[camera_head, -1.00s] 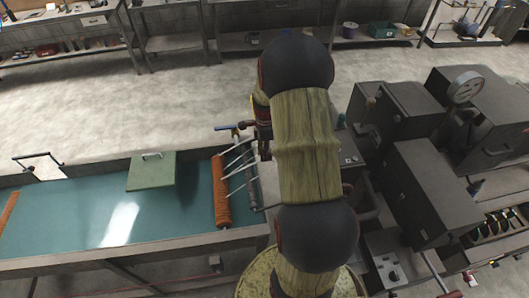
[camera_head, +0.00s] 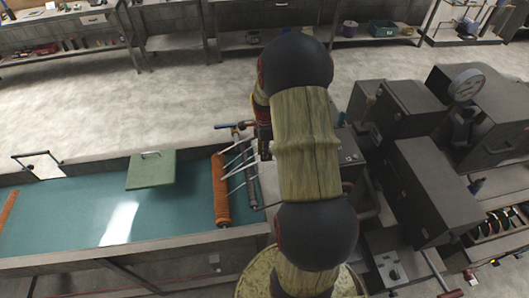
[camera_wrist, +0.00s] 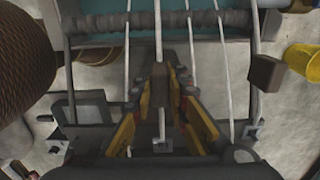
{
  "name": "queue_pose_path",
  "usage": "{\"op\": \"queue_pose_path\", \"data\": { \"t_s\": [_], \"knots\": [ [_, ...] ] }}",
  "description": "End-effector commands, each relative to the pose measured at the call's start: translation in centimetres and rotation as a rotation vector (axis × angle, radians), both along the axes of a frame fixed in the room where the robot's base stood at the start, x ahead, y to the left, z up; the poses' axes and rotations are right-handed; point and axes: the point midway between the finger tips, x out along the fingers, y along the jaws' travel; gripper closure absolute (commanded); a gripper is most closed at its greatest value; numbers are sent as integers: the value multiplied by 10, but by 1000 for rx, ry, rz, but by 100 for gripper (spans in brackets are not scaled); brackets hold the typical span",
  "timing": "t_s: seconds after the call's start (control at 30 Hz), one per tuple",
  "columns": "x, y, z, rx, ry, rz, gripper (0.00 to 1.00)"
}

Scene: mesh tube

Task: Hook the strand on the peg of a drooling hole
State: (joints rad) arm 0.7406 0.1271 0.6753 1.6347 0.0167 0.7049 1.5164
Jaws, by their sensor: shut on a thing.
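Several white strands (camera_head: 236,163) run from the orange ribbed roller toward a dark bar (camera_head: 252,187) at the tank's right end. In the wrist view they pass lengthwise over or under the dark ribbed bar (camera_wrist: 185,22). My gripper (camera_wrist: 161,84) has yellow and dark fingers, closed around the middle strand (camera_wrist: 158,28). That strand's short free end hangs out between the fingers, toward the camera. A small brown block sits at the fingertips. In the head view my arm hides most of the gripper. I cannot make out a drooling hole or its peg clearly.
The orange roller (camera_head: 220,190) lies across the teal tank (camera_head: 80,215), near a green lid (camera_head: 152,170). Dark machine boxes (camera_head: 430,190) stand right of my arm. In the wrist view a brown block (camera_wrist: 265,73) and yellow container (camera_wrist: 303,62) are at right.

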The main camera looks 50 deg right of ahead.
Motion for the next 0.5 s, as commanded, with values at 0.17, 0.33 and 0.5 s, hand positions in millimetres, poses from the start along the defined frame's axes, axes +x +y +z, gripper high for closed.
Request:
{"op": "queue_pose_path", "data": {
  "t_s": [0.17,0.33,0.5],
  "knots": [
    [0,0,-2,0,0,0,100],
    [0,0,-4,0,0,0,100],
    [0,0,-6,0,0,0,100]
  ]
}}
